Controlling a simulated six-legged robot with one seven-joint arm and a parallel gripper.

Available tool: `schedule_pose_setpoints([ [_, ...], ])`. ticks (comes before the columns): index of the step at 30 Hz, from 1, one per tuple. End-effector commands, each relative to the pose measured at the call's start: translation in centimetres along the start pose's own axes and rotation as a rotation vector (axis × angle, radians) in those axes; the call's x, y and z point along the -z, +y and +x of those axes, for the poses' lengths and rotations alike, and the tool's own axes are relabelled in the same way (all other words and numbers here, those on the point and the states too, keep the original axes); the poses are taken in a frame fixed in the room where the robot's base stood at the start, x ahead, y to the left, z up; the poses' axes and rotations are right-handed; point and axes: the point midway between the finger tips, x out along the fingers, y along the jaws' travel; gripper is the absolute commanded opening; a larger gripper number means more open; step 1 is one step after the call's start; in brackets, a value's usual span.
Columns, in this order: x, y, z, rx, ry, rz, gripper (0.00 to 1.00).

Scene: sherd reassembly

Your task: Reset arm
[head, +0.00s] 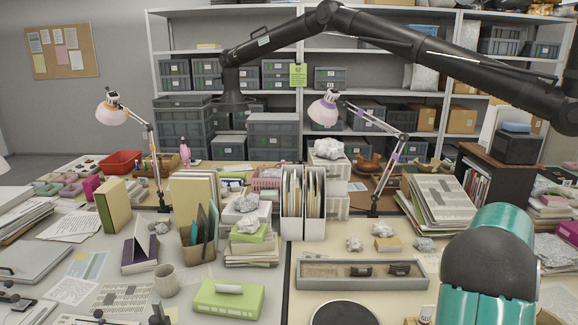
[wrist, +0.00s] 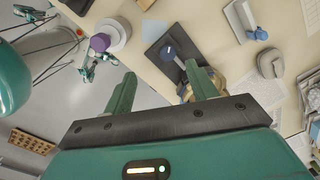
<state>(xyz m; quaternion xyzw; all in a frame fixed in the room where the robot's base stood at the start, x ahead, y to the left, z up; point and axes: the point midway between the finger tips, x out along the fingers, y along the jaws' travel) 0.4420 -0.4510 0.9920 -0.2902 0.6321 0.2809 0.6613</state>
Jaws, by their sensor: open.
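My gripper (wrist: 158,82) is open in the wrist view, its two green fingers spread apart with nothing between them. Beyond the fingers are the table top and part of the grey floor. My teal arm (head: 487,270) stands at the lower right of the head view, and my fingers are not visible there. A grey tray (head: 310,284) lies on the table near the front, with a sandy bed (head: 320,269) and dark sherds (head: 398,269) in it. A black round disc (head: 345,313) is cut off at the bottom edge.
A black jointed overhead arm with a hood (head: 232,98) spans the top. Two desk lamps (head: 113,112) (head: 324,110) stand on the table. File boxes (head: 303,215), paper stacks (head: 440,203) and a green box (head: 228,299) crowd the table. In the wrist view, a dark square mat (wrist: 155,53) lies beyond the fingers.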

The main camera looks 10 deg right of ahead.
Motion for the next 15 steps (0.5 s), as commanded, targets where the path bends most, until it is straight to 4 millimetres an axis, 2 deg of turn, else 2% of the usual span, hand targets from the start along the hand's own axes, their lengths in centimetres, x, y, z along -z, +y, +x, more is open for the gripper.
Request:
schedule_pose_setpoints([
  [1, -1.9, 1.0, -1.5, 0.019, -0.019, -0.073, 0.57],
  [6, -7.9, 5.1, -5.5, 0.075, -0.063, -0.363, 0.57],
  [11, -13.0, 10.0, -8.7, 0.134, -0.087, -0.651, 0.57],
  [15, -16.7, 14.9, -10.9, 0.19, -0.091, -0.909, 0.57],
])
